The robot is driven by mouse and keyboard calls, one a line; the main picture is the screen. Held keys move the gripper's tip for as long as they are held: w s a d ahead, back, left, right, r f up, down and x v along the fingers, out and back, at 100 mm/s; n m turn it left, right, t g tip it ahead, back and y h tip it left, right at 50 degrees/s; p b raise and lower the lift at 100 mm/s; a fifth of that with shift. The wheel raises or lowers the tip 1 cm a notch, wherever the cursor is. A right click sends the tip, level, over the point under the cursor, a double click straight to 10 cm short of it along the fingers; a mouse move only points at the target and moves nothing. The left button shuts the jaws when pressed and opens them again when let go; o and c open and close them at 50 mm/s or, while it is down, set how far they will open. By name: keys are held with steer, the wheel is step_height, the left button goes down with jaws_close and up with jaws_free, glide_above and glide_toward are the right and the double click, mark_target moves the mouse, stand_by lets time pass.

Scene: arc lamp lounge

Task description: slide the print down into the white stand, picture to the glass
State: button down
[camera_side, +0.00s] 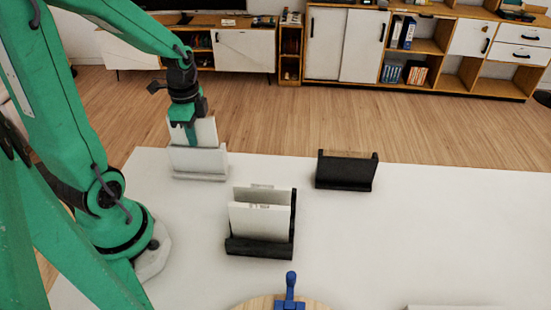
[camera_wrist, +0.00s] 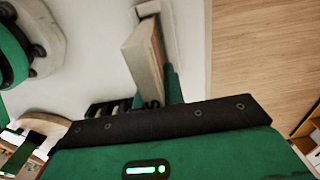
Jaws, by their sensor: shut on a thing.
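The white stand (camera_side: 200,177) is at the back left of the table in the side view. My gripper (camera_side: 192,135) points down over it, shut on the print (camera_side: 207,130), a pale upright card. The print's lower part is hidden behind the stand's front panel, so I cannot tell how deep it sits. In the wrist view the print (camera_wrist: 143,62) shows as a pale slab beside my green finger (camera_wrist: 172,85). Part of the white stand (camera_wrist: 168,22) shows at the top there. I cannot make out the picture face.
A black stand (camera_side: 263,248) holding pale cards is at the middle of the table. Another black stand (camera_side: 343,175) is behind it to the right. A blue-handled object (camera_side: 290,290) on a round wooden board is at the front. The table's right side is mostly clear.

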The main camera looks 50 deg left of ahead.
steer(key=shift+f, duration=0.4)
steer(key=c, duration=1.4)
jaws_free()
steer(key=shift+r, duration=0.15)
steer(key=shift+r, duration=3.8)
steer(key=shift+d+r, duration=0.1)
steer(key=s+d+r+n+t, duration=0.2)
steer(key=d+r+n+t, duration=0.3)
steer(key=d+r+n, duration=0.2)
steer(key=shift+s+d+n+t, duration=0.25)
steer(key=shift+d+n, duration=0.75)
steer(key=shift+d, duration=1.4)
